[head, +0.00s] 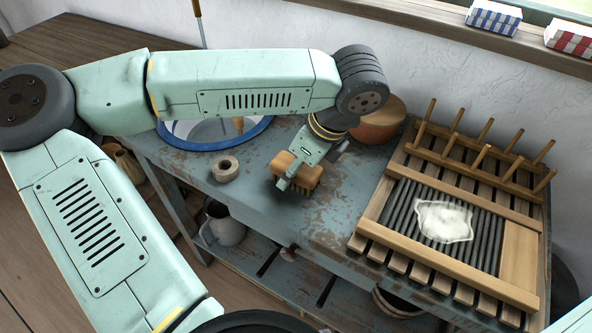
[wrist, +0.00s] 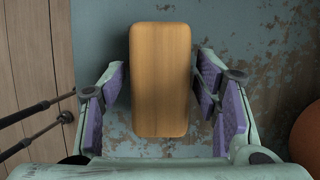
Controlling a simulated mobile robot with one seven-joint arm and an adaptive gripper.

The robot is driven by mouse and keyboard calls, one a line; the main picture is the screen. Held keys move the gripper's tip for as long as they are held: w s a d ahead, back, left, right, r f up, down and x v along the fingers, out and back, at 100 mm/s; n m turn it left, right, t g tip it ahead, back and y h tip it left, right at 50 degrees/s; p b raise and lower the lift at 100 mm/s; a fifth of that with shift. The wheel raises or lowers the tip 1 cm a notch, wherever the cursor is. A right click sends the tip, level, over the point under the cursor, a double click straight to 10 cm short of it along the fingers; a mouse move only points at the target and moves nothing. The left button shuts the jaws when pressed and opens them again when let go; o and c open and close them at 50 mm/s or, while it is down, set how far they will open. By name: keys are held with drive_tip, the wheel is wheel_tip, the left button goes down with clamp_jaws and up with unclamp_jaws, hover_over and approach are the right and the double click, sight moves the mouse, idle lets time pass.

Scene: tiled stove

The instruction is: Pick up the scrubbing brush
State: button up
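The scrubbing brush (head: 304,172) has a light wooden block and lies on the worn blue bench, with dark bristles partly showing under it. In the wrist view the brush (wrist: 160,80) fills the middle, its long side running up the picture. My gripper (head: 297,170) is down at the brush in the head view. In the wrist view my gripper (wrist: 160,88) is open, with one purple-padded finger on each side of the block. A narrow gap shows between each finger and the wood. The far finger is mostly hidden in the head view.
A slatted wooden rack (head: 521,262) with pegs and a lathered ribbed board stands right. A round brown pot (head: 380,125) is behind my gripper. A tape-like roll (head: 225,168) and a blue-rimmed basin (head: 180,137) are left. A jug (head: 226,228) stands on the lower shelf.

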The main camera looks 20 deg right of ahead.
sight(287, 165)
drive_tip(key=c, duration=1)
drive_tip(key=shift+r+p, duration=0.2)
drive_tip(key=shift+p, duration=0.25)
drive_tip(key=shift+c, duration=0.2)
drive_tip(key=shift+r+p, duration=0.3)
drive_tip(key=shift+p, duration=0.45)
drive_tip(key=shift+w+r+b, duration=0.1)
drive_tip(key=shift+r+b, duration=0.25)
drive_tip(key=shift+b, duration=0.45)
drive_tip(key=shift+s+a+r+b, duration=0.15)
drive_tip(key=shift+a+r+b, duration=0.15)
drive_tip(key=shift+r, duration=0.25)
drive_tip(key=shift+s+a+r+b, duration=0.15)
drive_tip(key=shift+r+b, duration=0.15)
drive_tip(key=shift+r, duration=0.2)
drive_tip(key=s+a+r+b, duration=0.1)
drive_tip(key=s+a+b, duration=0.2)
drive_tip(key=s+a, duration=0.6)
drive_tip(key=a, duration=0.3)
drive_tip(key=shift+r, duration=0.35)
